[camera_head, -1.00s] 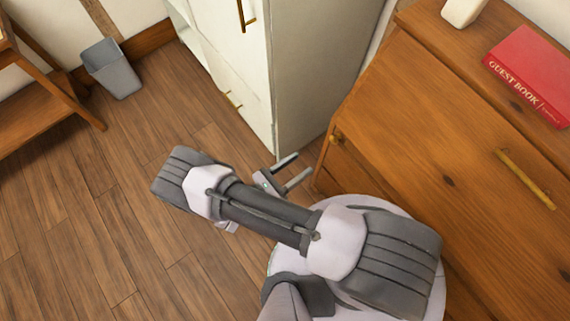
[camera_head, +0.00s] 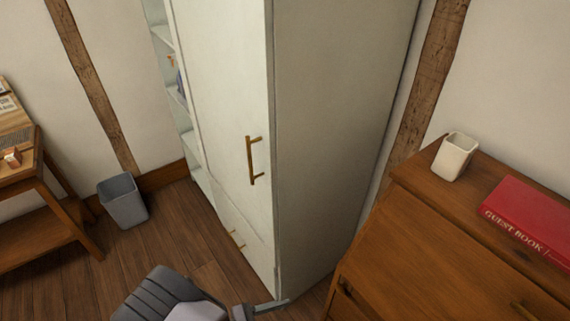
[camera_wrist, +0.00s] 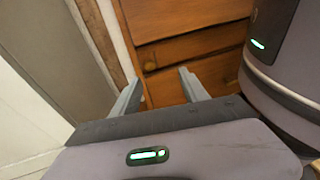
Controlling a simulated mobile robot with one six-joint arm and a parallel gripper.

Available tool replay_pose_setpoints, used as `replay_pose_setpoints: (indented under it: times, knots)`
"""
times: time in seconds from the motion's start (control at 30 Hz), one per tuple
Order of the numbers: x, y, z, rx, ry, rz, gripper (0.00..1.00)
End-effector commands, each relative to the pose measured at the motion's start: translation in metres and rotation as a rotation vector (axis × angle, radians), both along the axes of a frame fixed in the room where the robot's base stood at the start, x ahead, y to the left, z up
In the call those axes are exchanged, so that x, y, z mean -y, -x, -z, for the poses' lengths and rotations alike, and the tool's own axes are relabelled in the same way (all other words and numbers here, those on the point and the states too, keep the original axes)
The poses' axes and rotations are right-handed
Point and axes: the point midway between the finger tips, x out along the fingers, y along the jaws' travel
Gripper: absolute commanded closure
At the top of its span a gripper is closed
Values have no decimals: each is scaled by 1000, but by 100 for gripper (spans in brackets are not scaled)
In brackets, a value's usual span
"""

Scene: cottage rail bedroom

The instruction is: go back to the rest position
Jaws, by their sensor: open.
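My gripper (camera_wrist: 160,92) shows in the wrist view with its two fingers apart and nothing between them. Beyond the fingers is the front of a wooden chest of drawers (camera_wrist: 190,50) with a round knob. In the head view my arm is at the bottom edge, and part of my gripper (camera_head: 268,305) shows low in front of the white wardrobe's corner. Most of my arm is below the picture there.
The tall white wardrobe (camera_head: 325,130) stands close ahead, its handled door shut. The wooden chest (camera_head: 430,240) at right carries a cream cup (camera_head: 454,158) and a red guest book (camera_head: 530,217). A grey bin (camera_head: 123,202) and wooden desk (camera_head: 50,215) are left. Floor between is clear.

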Motion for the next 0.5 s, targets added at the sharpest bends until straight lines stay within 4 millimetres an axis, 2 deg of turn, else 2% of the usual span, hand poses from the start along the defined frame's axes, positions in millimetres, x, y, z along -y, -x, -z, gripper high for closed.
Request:
replay_pose_setpoints:
  times: [0.03,0.2,0.37,0.5]
  knots:
    - [1,-8,-29,37,-100,115,48]
    - [21,-17,-115,193,-437,510,48]
    - [45,-11,-188,393,-751,867,48]
    - [65,2,-244,608,-1027,1161,48]
